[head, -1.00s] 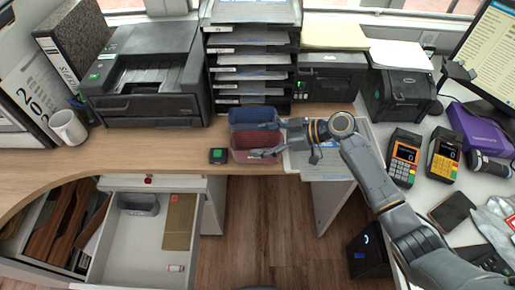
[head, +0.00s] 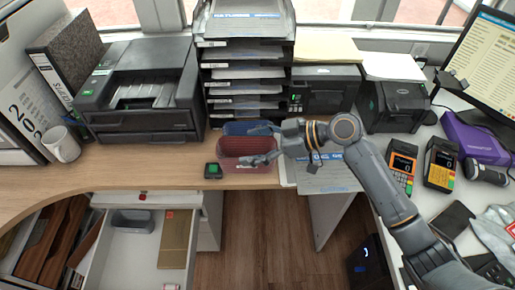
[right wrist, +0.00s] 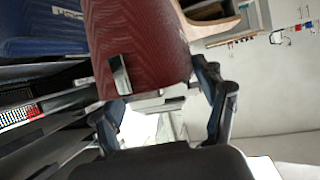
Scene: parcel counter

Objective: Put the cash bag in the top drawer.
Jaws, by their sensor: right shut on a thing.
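My right gripper (head: 262,146) is shut on the red bag's near end. In the right wrist view the red bag (right wrist: 140,40) lies between the fingers (right wrist: 160,108), with a metal zip pull on it; the blue bag (right wrist: 40,30) is beside it. I cannot tell how far the red bag is off the counter. The top drawer (head: 195,255) stands open at lower left. My left gripper is not in view.
The drawer holds a grey box (head: 132,221) and a brown envelope (head: 174,240), with bare floor between. A tray stack (head: 245,75) and printer (head: 145,95) stand behind. Card terminals (head: 402,165) are at right.

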